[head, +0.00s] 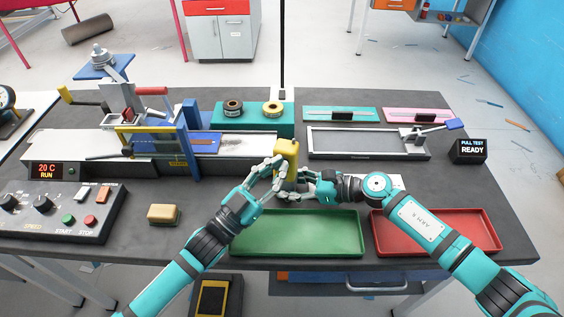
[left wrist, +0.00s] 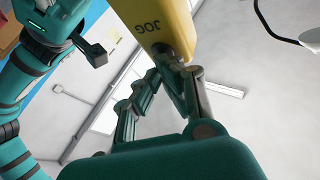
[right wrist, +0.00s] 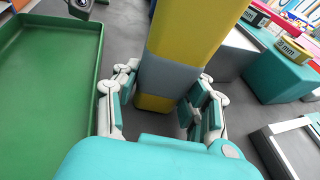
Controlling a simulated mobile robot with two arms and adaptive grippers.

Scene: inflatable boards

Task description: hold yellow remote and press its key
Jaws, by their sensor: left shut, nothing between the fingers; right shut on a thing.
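The yellow remote (head: 288,155) stands upright above the front middle of the bench. My right gripper (head: 299,181) is shut on it. In the right wrist view the fingers (right wrist: 165,100) sit on both sides of the remote's grey band (right wrist: 165,75). My left gripper (head: 279,168) is shut and empty, close against the remote's left side. In the left wrist view the remote (left wrist: 165,18) shows the letters JOG, and the left fingertips (left wrist: 168,62) are at a dark spot below the letters. I cannot tell whether they press it.
A green tray (head: 297,249) and a red tray (head: 480,230) lie at the bench front. A control box (head: 55,222) and a tan block (head: 163,214) are at left. A machine with a blue frame (head: 190,130) stands behind. A READY display (head: 468,150) is at right.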

